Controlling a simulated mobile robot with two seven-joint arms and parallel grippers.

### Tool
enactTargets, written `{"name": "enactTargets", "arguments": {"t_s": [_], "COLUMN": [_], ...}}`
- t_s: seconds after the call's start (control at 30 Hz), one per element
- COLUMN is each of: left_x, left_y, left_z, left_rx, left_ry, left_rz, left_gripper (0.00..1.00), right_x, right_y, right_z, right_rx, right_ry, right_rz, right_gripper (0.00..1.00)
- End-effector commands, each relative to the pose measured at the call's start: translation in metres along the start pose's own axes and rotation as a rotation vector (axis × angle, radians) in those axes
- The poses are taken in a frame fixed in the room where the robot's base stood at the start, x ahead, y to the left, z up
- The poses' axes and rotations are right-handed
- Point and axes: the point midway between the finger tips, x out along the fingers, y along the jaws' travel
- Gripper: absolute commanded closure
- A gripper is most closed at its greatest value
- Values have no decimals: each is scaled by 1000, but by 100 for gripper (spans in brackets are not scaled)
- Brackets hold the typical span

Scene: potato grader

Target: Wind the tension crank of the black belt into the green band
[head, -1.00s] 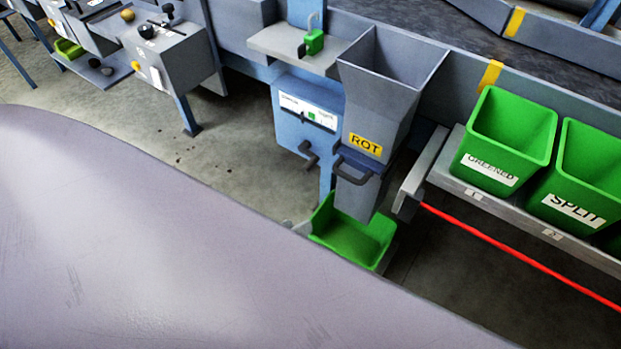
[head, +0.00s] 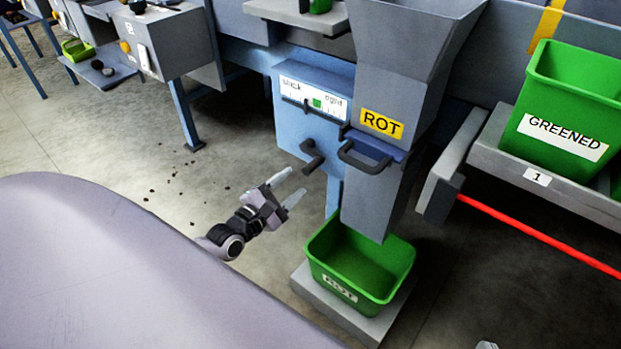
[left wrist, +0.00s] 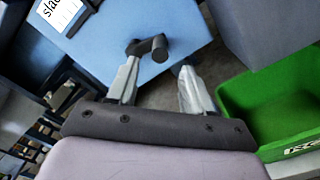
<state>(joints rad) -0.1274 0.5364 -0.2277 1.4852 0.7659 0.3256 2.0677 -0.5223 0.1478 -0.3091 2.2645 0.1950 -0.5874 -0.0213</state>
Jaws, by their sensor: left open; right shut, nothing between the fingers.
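The tension crank (head: 313,158) is a dark arm with a knob on the front of a blue box (head: 305,130). Above it, a white gauge (head: 290,89) has "slack" at its left end and a green band (head: 317,102) near its middle. A thin dark mark lies just left of the green; its exact reading is too small to tell. My left gripper (head: 290,186) is open and empty, below and left of the crank. In the left wrist view the crank (left wrist: 157,47) shows just beyond and between the fingertips (left wrist: 160,66). A tip of my right gripper (head: 487,345) barely shows at the bottom edge.
The grey ROT chute (head: 385,95) with a dark handle (head: 365,160) stands close right of the crank. A green ROT bin (head: 340,288) sits below it on a grey stand. A green GREENED bin (head: 560,135) and a red bar (head: 540,237) are at right. Floor at left is open.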

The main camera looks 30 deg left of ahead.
Motion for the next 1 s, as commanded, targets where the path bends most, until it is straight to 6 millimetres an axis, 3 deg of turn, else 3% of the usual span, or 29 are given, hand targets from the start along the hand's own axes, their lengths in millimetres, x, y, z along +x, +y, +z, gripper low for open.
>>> {"name": "enactTargets", "arguments": {"t_s": [0.53,0.97,1.0], "left_x": [62,70,70], "left_y": [0,0,0], "left_z": [0,1,1], "left_rx": [-3,-2,-2], "left_ry": [-2,0,0], "left_rz": [1,-2,-1], "left_gripper": [49,49,62], "right_x": [12,12,12], "right_y": [-11,-14,-14], "right_z": [3,2,2], "right_rx": [68,81,81], "right_ry": [26,28,28], "right_rz": [-70,-82,-82], "right_gripper": [100,100,100]}}
